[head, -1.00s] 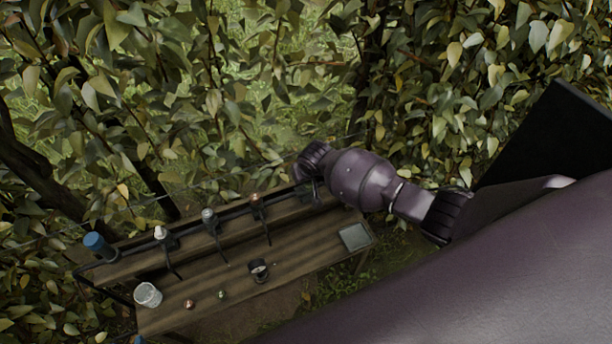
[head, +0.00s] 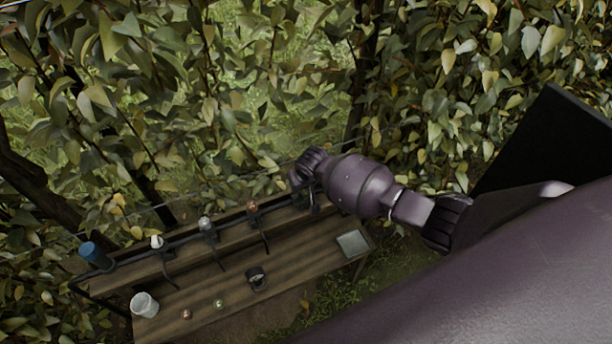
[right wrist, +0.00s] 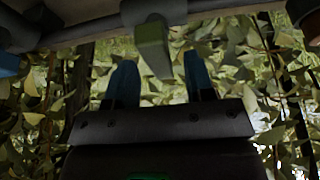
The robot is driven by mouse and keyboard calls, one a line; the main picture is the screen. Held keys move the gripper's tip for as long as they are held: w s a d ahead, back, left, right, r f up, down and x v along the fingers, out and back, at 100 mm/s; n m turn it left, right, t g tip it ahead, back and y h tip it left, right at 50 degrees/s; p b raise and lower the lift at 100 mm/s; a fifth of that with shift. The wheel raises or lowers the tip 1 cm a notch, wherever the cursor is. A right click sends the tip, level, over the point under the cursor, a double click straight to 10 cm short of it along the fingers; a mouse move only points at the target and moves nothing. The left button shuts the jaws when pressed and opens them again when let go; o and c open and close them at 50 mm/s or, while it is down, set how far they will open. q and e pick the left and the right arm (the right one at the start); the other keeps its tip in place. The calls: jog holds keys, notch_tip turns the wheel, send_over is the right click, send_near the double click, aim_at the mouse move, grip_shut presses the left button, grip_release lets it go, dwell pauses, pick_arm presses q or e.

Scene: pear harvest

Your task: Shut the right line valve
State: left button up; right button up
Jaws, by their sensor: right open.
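In the right wrist view a grey-green lever (right wrist: 153,45) hangs from a mount on the line pipe (right wrist: 90,30) at the top; I take it for the right line valve. My right gripper (right wrist: 160,62) is open, its two blue fingers pointing up at the pipe. The lever's lower end appears between the fingertips, with gaps on both sides; I see no contact. In the head view my right gripper (head: 304,185) is at the right end of the bench's back rail, mostly hidden by its own wrist, which also hides most of the valve. My left gripper is not in view.
The wooden bench (head: 290,262) holds a white cup (head: 144,304), a black gauge (head: 257,278), a grey pad (head: 352,244) and small red and green pieces. A blue-capped part (head: 93,255) and several fittings line the rail. Dense leaves stand close behind.

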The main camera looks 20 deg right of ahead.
jog(key=v, duration=1)
dwell(0.5)
notch_tip(320, 180, up, 7)
jog(key=n+t+y, duration=0.3)
jog(key=n+t, duration=0.2)
jog(key=t, duration=0.2)
send_over(306, 194)
jog(key=w+a, duration=0.2)
jog(key=a, duration=0.2)
pick_arm(q)
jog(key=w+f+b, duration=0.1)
jog(key=b, duration=0.2)
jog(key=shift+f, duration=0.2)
pick_arm(e)
jog(key=s+d+f+m+h, duration=0.1)
jog(key=s+f, duration=0.3)
jog(key=s, duration=0.5)
jog(key=s+d+f+m+h, duration=0.1)
jog(key=s+d+f, duration=0.3)
jog(key=s, duration=0.5)
jog(key=s+d+f+m+h, duration=0.1)
jog(key=s+d+f, duration=0.2)
jog(key=s+f, duration=0.3)
jog(key=s, duration=0.3)
jog(key=shift+m, duration=0.4)
